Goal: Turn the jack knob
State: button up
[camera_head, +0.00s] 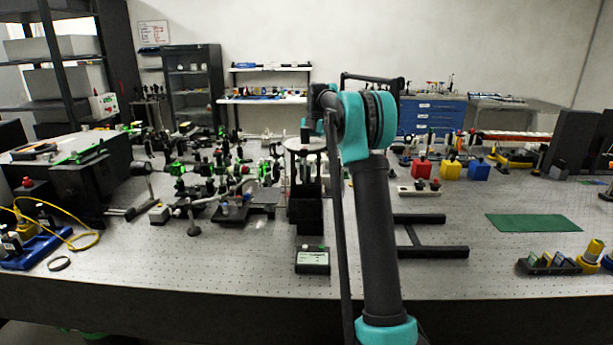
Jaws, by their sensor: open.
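I cannot make out a jack or its knob with certainty. A dark upright block (304,208) stands on the bench just left of my arm, with a pale round plate (299,144) above and behind it. Small red knobs (435,183) show on a pale box right of my arm. My arm rises through the middle of the view and bends at a teal joint near the top. My gripper's fingers cannot be made out; the far end of the arm is hidden or too small to tell.
The perforated bench (200,262) has a clear front strip. A small black box with a label (313,260) stands near the front. Crowded optics (235,208) fill the left middle. A black H-shaped frame (430,251) and a green mat (540,223) lie at right.

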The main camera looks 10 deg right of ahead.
jog(key=shift+x, duration=2.25)
grip_shut()
